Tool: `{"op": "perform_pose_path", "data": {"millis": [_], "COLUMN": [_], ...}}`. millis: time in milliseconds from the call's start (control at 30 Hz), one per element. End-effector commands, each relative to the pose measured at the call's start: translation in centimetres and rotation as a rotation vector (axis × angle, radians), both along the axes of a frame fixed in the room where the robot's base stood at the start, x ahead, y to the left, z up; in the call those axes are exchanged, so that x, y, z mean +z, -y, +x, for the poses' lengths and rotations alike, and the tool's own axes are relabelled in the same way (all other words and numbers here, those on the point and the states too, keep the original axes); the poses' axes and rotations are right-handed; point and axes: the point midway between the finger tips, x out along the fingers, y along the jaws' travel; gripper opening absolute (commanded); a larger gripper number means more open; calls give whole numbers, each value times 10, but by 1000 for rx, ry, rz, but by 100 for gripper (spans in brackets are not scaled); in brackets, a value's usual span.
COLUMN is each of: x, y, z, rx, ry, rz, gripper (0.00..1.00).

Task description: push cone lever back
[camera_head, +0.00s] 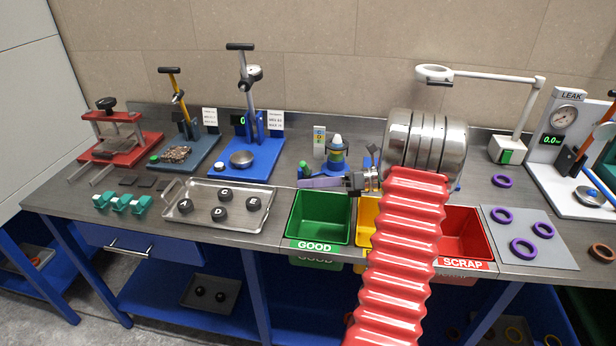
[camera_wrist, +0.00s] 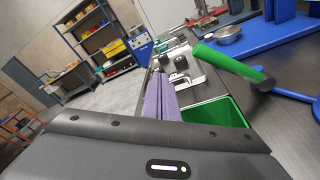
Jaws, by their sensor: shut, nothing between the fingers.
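A green lever (camera_wrist: 228,66) with a dark end crosses the right half of the wrist view; in the head view only a small green part shows left of the cone. My gripper (camera_head: 302,183) has purple fingers, is shut and empty, and points left in front of the stand, above the green bin's back edge. In the wrist view the fingers (camera_wrist: 160,80) are left of the lever, with a visible gap in the picture.
The green GOOD bin (camera_head: 293,232) is below my gripper, with a yellow bin (camera_head: 365,236) and a red SCRAP bin (camera_head: 480,250) to the right. A metal tray (camera_head: 262,196) of black pucks is left. A blue press (camera_head: 262,164) stands behind the tray.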

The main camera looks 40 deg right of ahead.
Motion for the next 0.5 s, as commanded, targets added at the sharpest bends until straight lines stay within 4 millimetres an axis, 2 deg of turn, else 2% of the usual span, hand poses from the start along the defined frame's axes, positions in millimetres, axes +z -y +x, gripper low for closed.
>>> {"op": "perform_pose_path", "data": {"millis": [33,100,200,333,500], "x": [-8,-15,-23,-29,-31], "y": [19,43,71,92,98], "z": [-6,-13,-23,-32,-36], "rx": [-42,-95,-152,-196,-208], "ry": [-3,0,6,15,17], "rz": [57,132,222,291,313], "gripper": [0,0,0,0,0]}}
